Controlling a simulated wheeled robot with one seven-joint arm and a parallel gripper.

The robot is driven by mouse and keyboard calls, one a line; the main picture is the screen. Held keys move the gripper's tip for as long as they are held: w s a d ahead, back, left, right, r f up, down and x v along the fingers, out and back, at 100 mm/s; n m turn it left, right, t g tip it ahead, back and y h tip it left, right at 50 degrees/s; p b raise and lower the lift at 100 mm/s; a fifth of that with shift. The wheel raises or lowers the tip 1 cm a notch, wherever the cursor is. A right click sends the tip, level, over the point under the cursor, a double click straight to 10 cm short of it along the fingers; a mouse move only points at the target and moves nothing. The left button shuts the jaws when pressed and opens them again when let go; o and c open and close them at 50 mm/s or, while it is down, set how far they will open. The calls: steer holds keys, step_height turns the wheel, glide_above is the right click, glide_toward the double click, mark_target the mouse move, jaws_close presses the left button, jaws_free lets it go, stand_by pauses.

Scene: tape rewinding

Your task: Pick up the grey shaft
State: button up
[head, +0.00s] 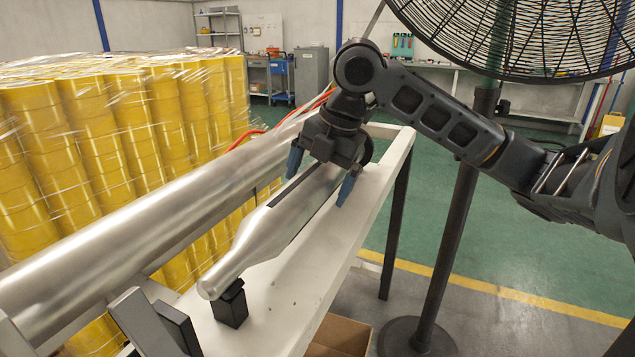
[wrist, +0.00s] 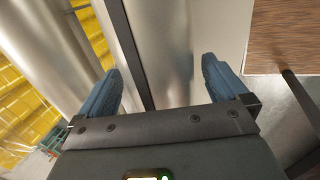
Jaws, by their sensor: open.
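The grey shaft (head: 267,235) is a metal cylinder with a tapered near end and a dark groove along its top. It lies lengthwise above the white table (head: 290,283), its near end resting on a small black support (head: 231,304). My gripper (head: 320,182) is over the shaft's far part, with one blue finger on each side of it. In the wrist view my gripper (wrist: 165,88) is open, and the shaft (wrist: 172,40) with its dark groove passes between the fingers. Whether the fingers touch the shaft cannot be told. The shaft's far end is hidden behind my gripper.
A long metal roller (head: 120,240) runs parallel on the left, close to the shaft. Stacks of yellow tape rolls (head: 95,125) stand behind it. A large black fan (head: 520,30) stands at right. A cardboard box (head: 340,336) is on the floor below the table.

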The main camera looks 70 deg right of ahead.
steer(key=shift+f, duration=0.2)
steer(key=shift+r, duration=0.1)
steer(key=c, duration=1.5)
